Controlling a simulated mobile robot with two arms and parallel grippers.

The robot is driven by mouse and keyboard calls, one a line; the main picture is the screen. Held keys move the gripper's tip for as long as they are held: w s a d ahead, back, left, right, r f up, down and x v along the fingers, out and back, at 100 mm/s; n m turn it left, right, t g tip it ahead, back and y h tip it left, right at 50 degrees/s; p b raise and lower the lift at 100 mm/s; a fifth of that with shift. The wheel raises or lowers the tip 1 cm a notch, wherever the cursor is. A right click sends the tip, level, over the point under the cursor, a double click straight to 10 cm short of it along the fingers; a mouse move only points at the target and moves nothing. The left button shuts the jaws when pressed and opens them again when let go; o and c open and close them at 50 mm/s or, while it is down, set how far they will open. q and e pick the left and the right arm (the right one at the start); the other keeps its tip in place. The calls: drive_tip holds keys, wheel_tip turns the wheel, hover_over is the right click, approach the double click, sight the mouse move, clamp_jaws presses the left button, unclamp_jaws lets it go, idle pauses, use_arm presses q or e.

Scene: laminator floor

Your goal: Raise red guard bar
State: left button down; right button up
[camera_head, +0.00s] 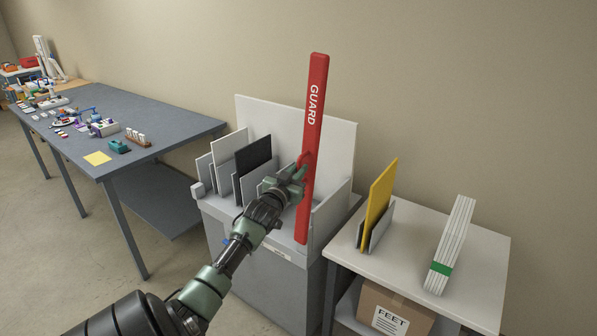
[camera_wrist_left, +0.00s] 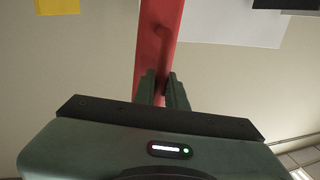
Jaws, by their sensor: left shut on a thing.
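The red guard bar (camera_head: 313,130), marked GUARD, stands nearly upright at the right side of the white machine (camera_head: 255,112), its top leaning slightly right. My left gripper (camera_head: 300,168) is shut on the bar's handle at about mid-height. In the left wrist view, the two fingers (camera_wrist_left: 162,90) close against the red bar (camera_wrist_left: 160,35); the exact contact is partly hidden. My right gripper is not in view.
White and dark panels (camera_head: 253,155) stand in slots left of the bar. A side table (camera_head: 475,275) at right holds a yellow panel (camera_head: 380,200) and a white bundle (camera_head: 453,240). A grey workbench (camera_head: 165,110) with small items stands at left.

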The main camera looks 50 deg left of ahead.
use_arm(q)
drive_tip(key=shift+d+f, duration=0.2)
drive_tip(key=shift+f, duration=0.05)
drive_tip(key=c, duration=1.5)
unclamp_jaws()
drive_tip(key=shift+w+d, duration=0.1)
drive_tip(key=shift+o, duration=0.2)
drive_tip(key=b+v, duration=0.2)
drive_tip(key=v, duration=0.6)
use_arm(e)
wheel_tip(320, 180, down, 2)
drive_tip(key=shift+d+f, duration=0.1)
use_arm(q)
drive_tip(key=shift+w+r, duration=0.1)
drive_tip(key=shift+r, duration=0.05)
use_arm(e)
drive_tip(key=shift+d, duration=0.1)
